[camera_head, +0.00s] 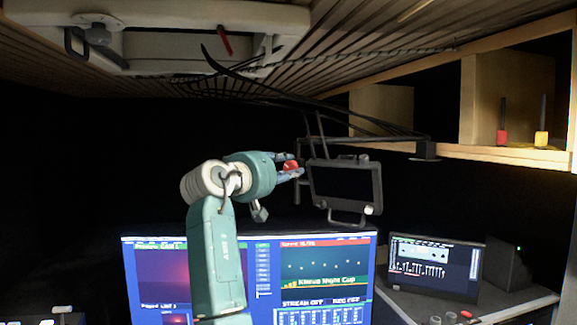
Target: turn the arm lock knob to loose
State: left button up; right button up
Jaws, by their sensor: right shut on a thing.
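The arm lock knob (291,166) is small and red. It sits at the left side of a dark monitor (345,184) hung on a black arm (365,141). My right gripper (290,171) reaches in from the lower left and its bluish fingers are shut on the knob. The fingers cover part of the knob, and I cannot tell how far it is turned. My left gripper is not in view.
A large lit screen (325,272) stands below, behind my arm. A laptop-like display (435,268) and a dark box (508,264) stand at the right. A wooden shelf (480,152) holds red and yellow items. Cables hang from the slatted ceiling.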

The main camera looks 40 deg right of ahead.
jog(key=n, duration=0.2)
jog(key=n+p, duration=0.1)
jog(key=n, duration=0.1)
jog(key=shift+a+r, duration=0.1)
jog(key=shift+r, duration=0.3)
jog(key=shift+f+n+p, duration=0.2)
jog(key=shift+n+p, duration=0.45)
jog(key=shift+n, duration=0.85)
jog(key=shift+f, duration=0.1)
jog(key=o, duration=1.2)
jog(key=shift+a, duration=0.2)
jog(key=shift+c, duration=0.2)
jog(key=shift+w+a, duration=0.1)
jog(key=shift+a, duration=0.05)
jog(key=v, duration=1.2)
